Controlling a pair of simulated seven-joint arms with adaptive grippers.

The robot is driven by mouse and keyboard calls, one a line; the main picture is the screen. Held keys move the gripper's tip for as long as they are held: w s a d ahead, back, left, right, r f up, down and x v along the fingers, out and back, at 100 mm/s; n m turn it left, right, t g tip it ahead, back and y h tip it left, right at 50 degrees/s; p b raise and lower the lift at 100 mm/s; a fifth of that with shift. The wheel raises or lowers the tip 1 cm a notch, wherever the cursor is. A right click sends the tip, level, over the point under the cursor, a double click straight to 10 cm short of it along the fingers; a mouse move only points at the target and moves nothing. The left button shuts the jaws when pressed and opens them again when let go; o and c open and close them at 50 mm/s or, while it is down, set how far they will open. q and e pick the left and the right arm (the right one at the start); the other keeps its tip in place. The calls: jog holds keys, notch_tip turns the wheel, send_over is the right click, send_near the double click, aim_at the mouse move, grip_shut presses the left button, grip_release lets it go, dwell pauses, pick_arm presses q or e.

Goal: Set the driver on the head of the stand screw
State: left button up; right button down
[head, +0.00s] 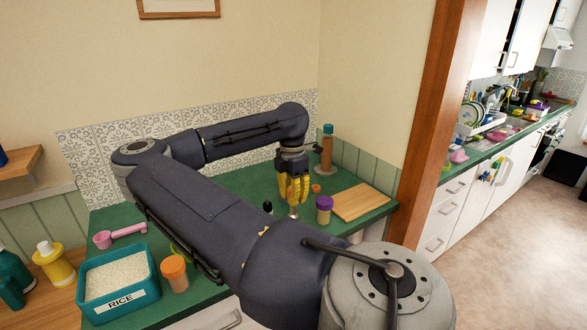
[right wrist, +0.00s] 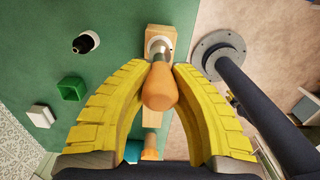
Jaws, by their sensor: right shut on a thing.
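My right gripper (head: 293,192) points down over the green counter, its yellow fingers shut on the driver. In the right wrist view the driver's orange handle (right wrist: 160,88) sits between the fingertips, pointing away from the camera. Beyond it is a narrow wooden piece (right wrist: 155,118) with a pale metal ring (right wrist: 159,46) at its far end, likely the stand. The driver's handle hides its tip and the screw head, so I cannot tell whether they touch. My left gripper is not in view.
A purple-lidded jar (head: 324,210) and a wooden board (head: 360,202) are right of the gripper. A teal-topped wooden item (head: 327,150) stands behind. A rice tub (head: 118,284) is front left.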

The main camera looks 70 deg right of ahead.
jog(key=shift+f, duration=0.5)
dwell(0.4)
jog(key=c, duration=1.2)
grip_release()
jog(key=shift+r, duration=0.1)
